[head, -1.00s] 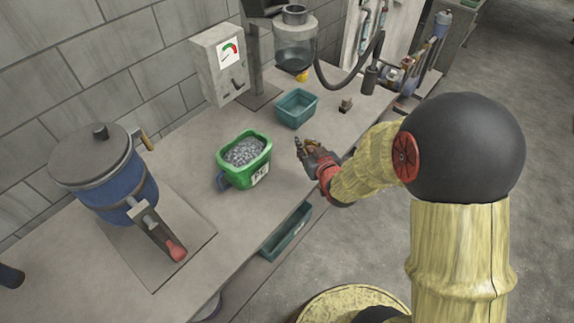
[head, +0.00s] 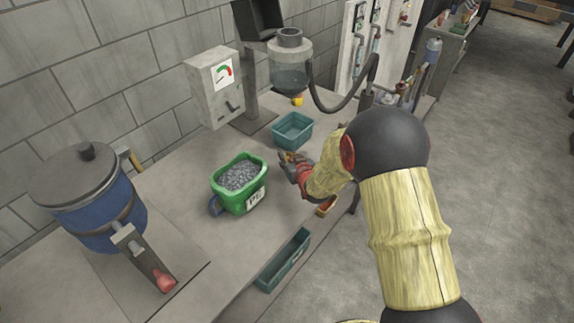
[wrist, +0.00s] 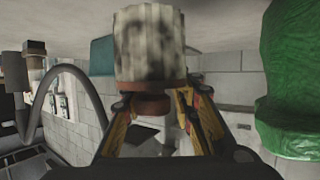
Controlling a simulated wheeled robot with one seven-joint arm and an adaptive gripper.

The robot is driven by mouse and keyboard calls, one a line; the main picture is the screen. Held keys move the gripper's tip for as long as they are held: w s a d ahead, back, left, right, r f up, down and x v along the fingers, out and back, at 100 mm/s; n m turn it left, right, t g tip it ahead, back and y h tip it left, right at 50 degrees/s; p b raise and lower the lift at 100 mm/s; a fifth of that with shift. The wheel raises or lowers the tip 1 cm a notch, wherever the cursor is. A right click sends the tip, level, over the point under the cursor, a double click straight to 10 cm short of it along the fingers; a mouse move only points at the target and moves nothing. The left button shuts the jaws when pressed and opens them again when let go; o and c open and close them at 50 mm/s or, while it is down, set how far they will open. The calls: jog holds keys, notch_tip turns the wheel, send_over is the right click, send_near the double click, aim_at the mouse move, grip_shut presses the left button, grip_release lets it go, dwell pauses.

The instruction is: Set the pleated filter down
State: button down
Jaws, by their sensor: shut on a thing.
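The pleated filter (wrist: 150,45) fills the top middle of the wrist view. It is a pale, grey-streaked cylinder with a reddish-brown end cap. My gripper (wrist: 158,98) is shut on it, with a finger on either side of the brown end. In the head view my gripper (head: 290,163) is low over the workbench (head: 190,230), between the green tub and the teal bin. The filter is too small and hidden there to make out clearly. I cannot tell whether it touches the bench.
A green tub (head: 226,204) of grey pellets stands left of my gripper. An open teal bin (head: 293,131) is just behind it. A hopper (head: 291,65) and a gauge box (head: 214,88) stand farther back. A blue lidded pot (head: 90,205) is at left.

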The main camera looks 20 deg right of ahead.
jog(key=shift+w+f, duration=0.3)
jog(key=shift+f, duration=0.1)
jog(key=shift+f+b, duration=0.75)
jog(key=shift+f, duration=0.8)
jog(key=shift+f, duration=0.1)
jog(key=c, duration=1.5)
grip_release()
jog(key=shift+o, duration=0.8)
